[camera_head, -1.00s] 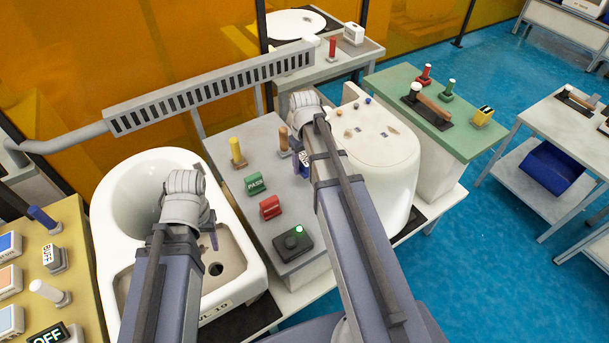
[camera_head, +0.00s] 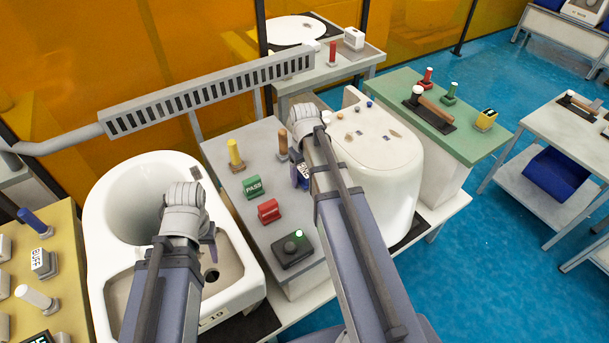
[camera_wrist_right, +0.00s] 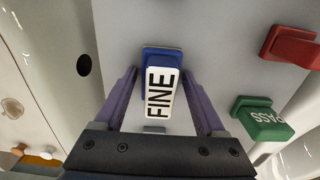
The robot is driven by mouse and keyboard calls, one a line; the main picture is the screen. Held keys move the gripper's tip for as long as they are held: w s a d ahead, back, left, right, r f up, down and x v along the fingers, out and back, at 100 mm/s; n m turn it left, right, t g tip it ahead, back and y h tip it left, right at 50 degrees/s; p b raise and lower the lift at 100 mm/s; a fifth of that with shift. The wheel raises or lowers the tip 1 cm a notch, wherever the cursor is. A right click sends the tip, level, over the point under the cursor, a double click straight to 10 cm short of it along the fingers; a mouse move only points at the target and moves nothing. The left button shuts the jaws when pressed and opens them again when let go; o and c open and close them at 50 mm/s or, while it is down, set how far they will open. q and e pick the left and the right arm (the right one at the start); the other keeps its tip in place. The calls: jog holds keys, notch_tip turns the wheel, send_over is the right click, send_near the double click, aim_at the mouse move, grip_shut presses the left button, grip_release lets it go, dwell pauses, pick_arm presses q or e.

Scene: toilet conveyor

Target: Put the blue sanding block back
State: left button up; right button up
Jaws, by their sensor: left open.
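The blue sanding block (camera_wrist_right: 162,88), with a white face marked FINE, is near the grey bench top in the right wrist view. My right gripper (camera_wrist_right: 160,76) is open, with its two purple fingers on either side of the block and small gaps showing. In the head view the block (camera_head: 303,174) is partly hidden by my right arm at the grey bench's right side. I cannot tell whether the block touches the bench. My left gripper (camera_head: 211,246) is open and empty above the left white toilet basin (camera_head: 140,205).
A white toilet (camera_head: 385,160) is close on the right.

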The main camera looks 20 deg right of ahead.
aim_at(305, 170)
jog(key=shift+o, duration=0.8)
pick_arm(q)
jog(key=shift+r, duration=0.1)
pick_arm(e)
notch_tip(305, 170, up, 12)
jog(key=p, duration=1.2)
jog(key=shift+r, duration=0.2)
pick_arm(q)
notch_tip(305, 170, up, 12)
pick_arm(e)
jog(key=s+a+n, duration=0.1)
jog(key=s+a, duration=0.6)
jog(key=a, duration=0.3)
jog(key=s+a+n+h, duration=0.1)
jog(key=s+a, duration=0.5)
jog(key=a, duration=0.5)
jog(key=shift+s+a, duration=0.2)
jog(key=shift+s, duration=0.2)
